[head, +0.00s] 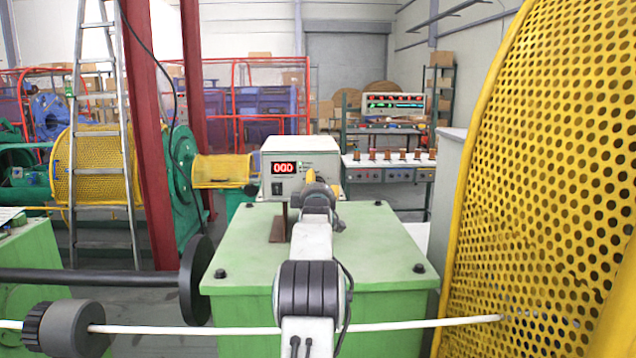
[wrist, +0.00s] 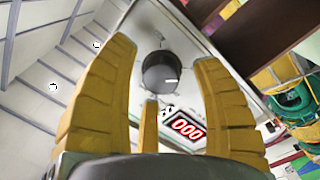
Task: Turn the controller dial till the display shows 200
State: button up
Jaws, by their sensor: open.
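The controller (head: 291,152) is a pale box above the green cabinet. Its red display (head: 284,168) reads 000, and the same display shows in the wrist view (wrist: 186,127). The dial (wrist: 162,73) is a dark round knob with a white mark, on the controller's face (wrist: 187,62). My gripper (wrist: 160,77) is open, with yellow fingers on either side of the dial in the wrist view; contact cannot be told. In the head view my gripper (head: 312,180) is in front of the controller's right part and hides the dial.
The green cabinet (head: 240,250) stands below the controller. A white cable (head: 400,325) runs across the front of it. A yellow perforated guard (head: 545,180) rises close on the right. A ladder (head: 100,133) and red column (head: 148,130) stand at the left.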

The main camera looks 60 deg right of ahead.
jog(key=shift+w+d, duration=0.2)
jog(key=shift+d, duration=0.15)
jog(key=shift+o, duration=0.2)
jog(key=c, duration=1.2)
